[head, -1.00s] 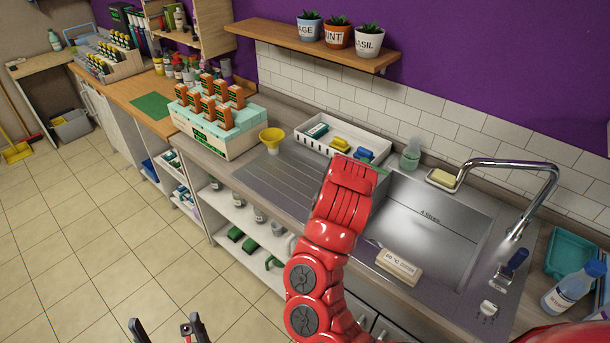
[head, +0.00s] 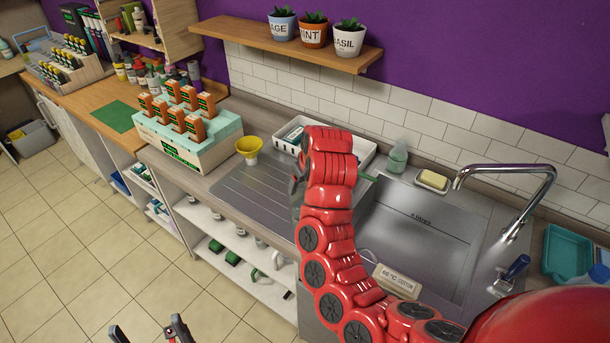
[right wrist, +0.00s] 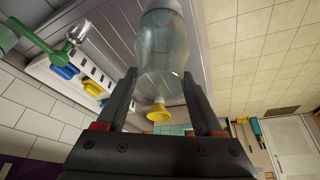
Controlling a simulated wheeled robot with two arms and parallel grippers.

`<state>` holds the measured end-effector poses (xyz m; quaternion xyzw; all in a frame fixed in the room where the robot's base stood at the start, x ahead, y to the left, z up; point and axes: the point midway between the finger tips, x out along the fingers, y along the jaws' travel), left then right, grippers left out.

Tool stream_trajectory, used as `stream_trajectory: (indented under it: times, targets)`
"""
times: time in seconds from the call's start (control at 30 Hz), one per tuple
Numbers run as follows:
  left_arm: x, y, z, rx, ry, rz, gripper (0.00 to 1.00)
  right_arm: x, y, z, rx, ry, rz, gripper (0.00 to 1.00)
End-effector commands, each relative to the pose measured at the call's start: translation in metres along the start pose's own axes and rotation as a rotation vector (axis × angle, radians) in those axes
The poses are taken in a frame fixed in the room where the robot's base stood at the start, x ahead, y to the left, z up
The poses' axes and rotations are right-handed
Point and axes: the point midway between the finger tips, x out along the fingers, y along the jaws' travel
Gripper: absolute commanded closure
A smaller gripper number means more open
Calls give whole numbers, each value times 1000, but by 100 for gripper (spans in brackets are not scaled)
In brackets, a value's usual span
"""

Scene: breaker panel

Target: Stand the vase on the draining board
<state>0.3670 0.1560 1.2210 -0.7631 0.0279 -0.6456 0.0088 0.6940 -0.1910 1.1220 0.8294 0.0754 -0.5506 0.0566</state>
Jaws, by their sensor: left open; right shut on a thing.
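A clear glass vase (right wrist: 163,50) is between the fingers of my right gripper (right wrist: 161,95) in the right wrist view, and the gripper is shut on it. I cannot tell whether the vase touches the board. My left gripper (head: 148,334) is open and empty above the floor at the bottom edge.
A yellow funnel (head: 249,147) stands at the board's back left, beside a box of orange packets (head: 190,150). A white tray (head: 368,150) lies behind the board. The sink (head: 420,235) and tap (head: 510,185) are to the right. The board's left part is clear.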

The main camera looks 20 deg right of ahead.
Motion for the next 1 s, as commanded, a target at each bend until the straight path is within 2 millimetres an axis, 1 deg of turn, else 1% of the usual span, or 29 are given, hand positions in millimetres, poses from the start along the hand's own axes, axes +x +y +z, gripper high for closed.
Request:
stream_trajectory:
  times: [0.03, 0.07, 0.1, 0.2, 0.27, 0.37, 0.47, 0.5, 0.53, 0.57, 0.73, 0.87, 1.0]
  targets:
    - [-5, 0, 1, 0, 0, 0, 2, 5, 8, -5, 0, -2, 7, 100]
    - [-7, 0, 1, 0, 0, 0, 2, 7, 11, -9, 3, -3, 4, 100]
    - [-12, 1, 2, 0, 0, 0, 2, 12, 12, -12, -1, 0, 6, 100]
    - [-22, 1, 4, 0, 0, 0, 2, 18, 18, -21, -3, -3, 6, 100]
    - [-27, 1, 5, 0, 0, 0, 2, 19, 23, -27, 1, 0, 5, 100]
    - [-38, 2, 6, 0, 0, 0, 2, 27, 28, -36, -5, -3, 6, 100]
    - [-48, 2, 8, 0, 0, 0, 2, 31, 36, -45, 1, -1, 2, 100]
    - [-46, 2, 8, 0, 0, 0, 2, 30, 39, -49, 6, -3, -1, 100]
    - [-38, 2, 7, 0, -1, 0, 2, 27, 40, -53, 5, -6, -2, 100]
    - [-36, 2, 6, 0, 0, 0, 2, 27, 42, -57, 3, -3, -2, 100]
    - [-30, 2, 5, 0, 0, 0, 2, 34, 48, -66, 3, -1, -3, 100]
    - [-29, 1, 5, 0, 0, 0, 2, 38, 50, -67, 3, -4, -5, 100]
    - [-18, 1, 3, 0, 0, 0, 2, 45, 50, -64, 5, -4, -6, 100]
